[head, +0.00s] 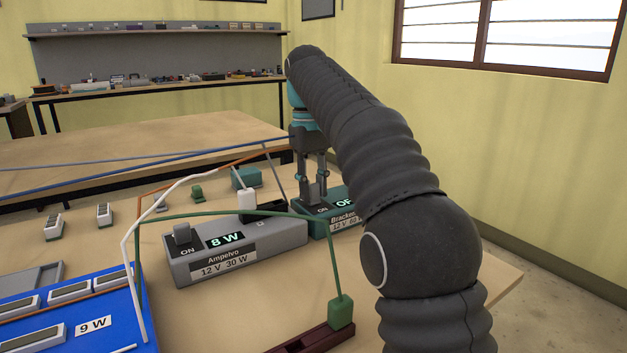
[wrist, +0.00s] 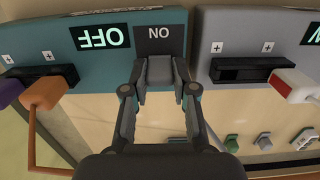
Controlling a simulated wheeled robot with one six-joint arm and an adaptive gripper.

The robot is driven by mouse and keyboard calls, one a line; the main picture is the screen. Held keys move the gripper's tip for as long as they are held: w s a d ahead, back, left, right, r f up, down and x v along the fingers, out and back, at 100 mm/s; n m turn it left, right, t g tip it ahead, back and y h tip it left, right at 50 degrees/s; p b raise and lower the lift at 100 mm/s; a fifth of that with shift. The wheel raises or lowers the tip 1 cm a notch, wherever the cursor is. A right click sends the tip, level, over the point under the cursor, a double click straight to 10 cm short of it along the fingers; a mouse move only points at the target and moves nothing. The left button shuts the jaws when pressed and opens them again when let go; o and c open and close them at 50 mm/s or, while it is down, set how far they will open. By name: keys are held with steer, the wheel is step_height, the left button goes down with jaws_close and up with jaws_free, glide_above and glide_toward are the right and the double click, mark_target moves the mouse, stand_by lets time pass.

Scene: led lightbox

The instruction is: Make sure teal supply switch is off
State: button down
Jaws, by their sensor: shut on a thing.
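The teal supply (head: 349,193) stands behind and right of the grey supply in the head view, its label partly hidden by my arm. In the wrist view the teal supply (wrist: 92,62) appears upside down, and its lit display (wrist: 100,38) reads OFF. Its grey switch (wrist: 160,72) sits beside the printed ON mark. My gripper (head: 314,188) reaches down from above onto this switch. In the wrist view my gripper (wrist: 159,80) is shut with the switch between its fingertips. The exact tilt of the switch is hard to tell.
The grey Ampelvo supply (head: 240,250) has its own switch (head: 183,235) and a lit 8 W display. White, green, orange and blue cables cross the bench. A blue panel (head: 110,325) is at front left, a maroon block (head: 318,340) at front. An orange plug (wrist: 48,92) is beside the teal supply.

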steer(key=shift+a, duration=0.1)
stand_by(0.3)
steer(key=c, duration=0.9)
jaws_free()
steer(key=shift+s+d+t+b, duration=0.2)
steer(key=shift+t+b, duration=0.1)
steer(key=shift+b, duration=0.05)
steer(key=shift+s+d+f+t+y+b, duration=0.25)
steer(key=shift+t+y+b, duration=0.35)
steer(key=shift+b, duration=0.45)
steer(key=b, duration=0.3)
steer(key=t+y+b, duration=0.1)
steer(key=b, duration=0.2)
steer(key=shift+s+f+t, duration=0.15)
steer(key=shift+f+t, duration=0.05)
steer(key=shift+t, duration=0.1)
steer(key=shift+b, duration=0.45)
